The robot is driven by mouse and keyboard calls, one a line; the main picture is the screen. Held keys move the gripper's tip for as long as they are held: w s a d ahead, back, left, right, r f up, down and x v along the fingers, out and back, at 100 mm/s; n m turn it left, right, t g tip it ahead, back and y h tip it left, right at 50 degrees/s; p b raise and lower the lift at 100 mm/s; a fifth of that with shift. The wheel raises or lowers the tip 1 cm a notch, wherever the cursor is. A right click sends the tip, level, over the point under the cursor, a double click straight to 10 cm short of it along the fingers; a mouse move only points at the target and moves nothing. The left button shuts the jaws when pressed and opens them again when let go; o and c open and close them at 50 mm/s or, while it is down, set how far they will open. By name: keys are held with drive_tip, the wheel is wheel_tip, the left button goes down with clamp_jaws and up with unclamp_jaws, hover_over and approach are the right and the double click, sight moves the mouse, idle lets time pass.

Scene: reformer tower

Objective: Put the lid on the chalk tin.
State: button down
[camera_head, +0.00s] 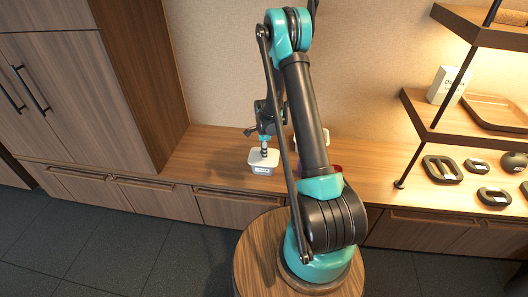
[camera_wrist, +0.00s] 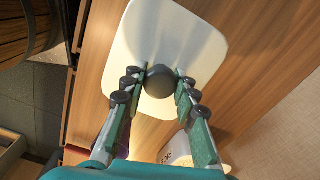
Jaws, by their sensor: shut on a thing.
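The white lid (camera_wrist: 185,45) is a rounded square with a dark round knob (camera_wrist: 160,82). My gripper (camera_wrist: 161,84) is shut on the knob, one finger on each side. In the head view, my gripper (camera_head: 264,140) points down over a white tin (camera_head: 263,169) with a dark label on its front, on the wooden counter. The lid (camera_head: 264,156) shows at the top of this tin. I cannot tell whether it is seated or just above the rim. In the wrist view the lid hides whatever is below it.
A white container (camera_head: 296,143) stands behind my arm, partly hidden; a white container with dark writing (camera_wrist: 178,150) shows at the wrist view's bottom. A tall cabinet (camera_head: 75,85) is at left. Counter left of the tin is clear.

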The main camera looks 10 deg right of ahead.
drive_tip(key=shift+f, duration=0.2)
drive_tip(key=c, duration=1.1)
unclamp_jaws()
wheel_tip(320, 180, up, 12)
drive_tip(key=s+d+r+n+t, duration=0.1)
drive_tip(key=s+d+r+n, duration=0.1)
drive_tip(key=s+r+n, duration=0.45)
drive_tip(key=s+d+r+n+t, duration=0.1)
drive_tip(key=s+n, duration=0.5)
drive_tip(key=s, duration=0.6)
drive_tip(key=s+d+r+n+t, duration=0.1)
drive_tip(key=s+n, duration=0.5)
drive_tip(key=s, duration=0.6)
wheel_tip(320, 180, up, 3)
drive_tip(key=shift+f+t, duration=0.2)
drive_tip(key=shift+t, duration=0.4)
